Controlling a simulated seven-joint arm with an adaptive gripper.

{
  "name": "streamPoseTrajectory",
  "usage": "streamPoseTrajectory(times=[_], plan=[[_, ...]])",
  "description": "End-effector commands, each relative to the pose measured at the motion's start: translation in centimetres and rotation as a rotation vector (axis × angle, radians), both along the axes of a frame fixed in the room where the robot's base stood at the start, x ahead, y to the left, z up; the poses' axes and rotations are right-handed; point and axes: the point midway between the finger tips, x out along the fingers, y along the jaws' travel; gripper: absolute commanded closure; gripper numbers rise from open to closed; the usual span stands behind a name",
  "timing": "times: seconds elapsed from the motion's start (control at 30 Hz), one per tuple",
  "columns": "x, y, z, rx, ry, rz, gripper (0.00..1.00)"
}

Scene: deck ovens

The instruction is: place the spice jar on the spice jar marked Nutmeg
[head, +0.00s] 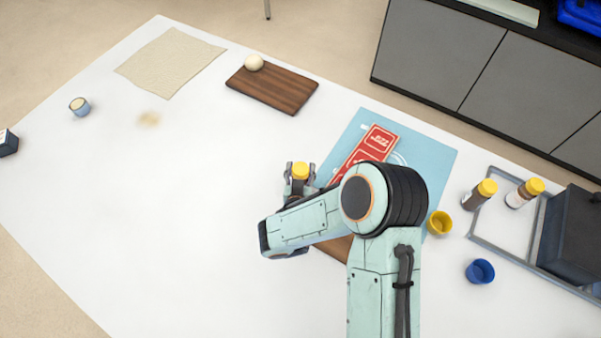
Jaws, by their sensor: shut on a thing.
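My gripper (299,178) is shut on a spice jar with a yellow lid (300,170). Only the jar's lid and top show between the fingers; the rest is hidden by the gripper and arm. Two more spice jars with yellow lids are at the right: one brown-bodied jar (479,195) and one with a pale label (524,194). I cannot read any label, so I cannot tell which jar is marked Nutmeg. My gripper is well to the left of both.
A blue mat with a red panel (377,142) lies behind my arm. A yellow cup (439,223), a blue cup (480,271), a metal frame (484,240) and a dark box (572,232) are at the right. A wooden board (273,88) holds a pale ball. The left table is mostly clear.

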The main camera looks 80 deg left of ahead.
Motion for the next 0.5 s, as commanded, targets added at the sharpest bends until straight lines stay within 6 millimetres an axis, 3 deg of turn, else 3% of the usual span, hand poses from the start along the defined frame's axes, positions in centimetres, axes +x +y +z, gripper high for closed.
streamPoseTrajectory(times=[0.17, 0.5], plan=[[0.0, 0.0, 1.1, 0.002, -0.001, 0.000, 1.00], [0.0, 0.0, 7.7, 0.006, -0.002, 0.000, 1.00]])
